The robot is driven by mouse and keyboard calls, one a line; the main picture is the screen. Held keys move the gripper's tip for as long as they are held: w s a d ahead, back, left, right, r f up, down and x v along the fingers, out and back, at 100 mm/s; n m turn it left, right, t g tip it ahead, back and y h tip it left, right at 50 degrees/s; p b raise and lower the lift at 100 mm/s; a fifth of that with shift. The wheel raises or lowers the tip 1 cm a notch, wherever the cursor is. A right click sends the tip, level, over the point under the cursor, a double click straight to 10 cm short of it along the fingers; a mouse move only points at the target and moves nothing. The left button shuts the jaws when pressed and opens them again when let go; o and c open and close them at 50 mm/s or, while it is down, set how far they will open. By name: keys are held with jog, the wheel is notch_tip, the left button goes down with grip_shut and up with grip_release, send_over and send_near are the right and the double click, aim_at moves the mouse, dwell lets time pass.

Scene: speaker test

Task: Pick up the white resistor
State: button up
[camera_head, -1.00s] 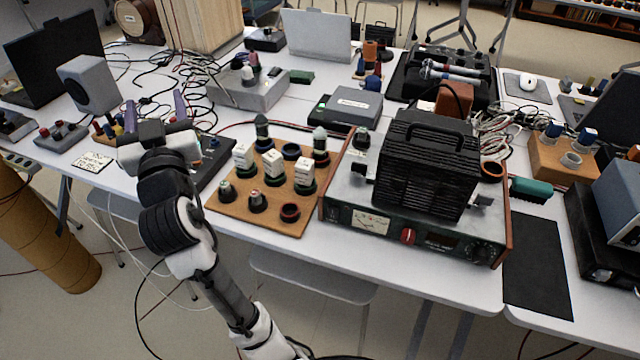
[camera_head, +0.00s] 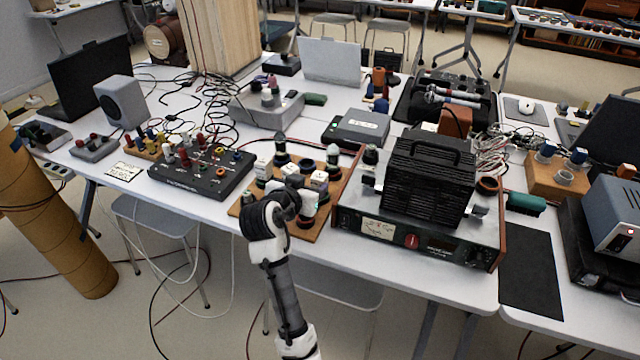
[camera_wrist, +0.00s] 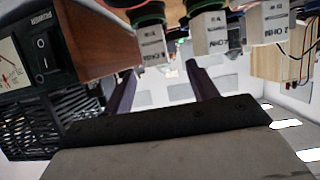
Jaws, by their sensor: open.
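Several white block resistors stand on dark round bases on a wooden board (camera_head: 341,187). In the head view one white resistor (camera_head: 262,168) is at the left and another white resistor (camera_head: 319,178) at the right; my arm partly covers those between. In the wrist view, which looks inverted, three labelled white blocks, at left (camera_wrist: 151,42), middle (camera_wrist: 210,36) and right (camera_wrist: 267,25), hang along the top edge. My gripper (camera_wrist: 160,80) is open, with nothing between its two dark fingers. The blocks appear beyond the fingertips, apart from them. My arm hides the gripper in the head view.
A black ribbed power unit (camera_head: 432,180) on a metered instrument (camera_head: 410,240) stands close right of the board. A black panel with knobs (camera_head: 203,178) lies left. Dark posts stand on the board behind the resistors. The table's front edge is near.

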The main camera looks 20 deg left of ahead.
aim_at(316, 180)
jog(key=x, duration=0.2)
jog(key=p+x, duration=0.1)
jog(key=x, duration=0.2)
jog(key=shift+w+d+f, duration=0.1)
jog(key=shift+w+d, duration=0.25)
jog(key=shift+w+f+p, duration=0.25)
jog(key=shift+w+p, duration=0.05)
jog(key=shift+w, duration=0.1)
jog(key=c, duration=1.1)
jog(key=shift+r, duration=0.1)
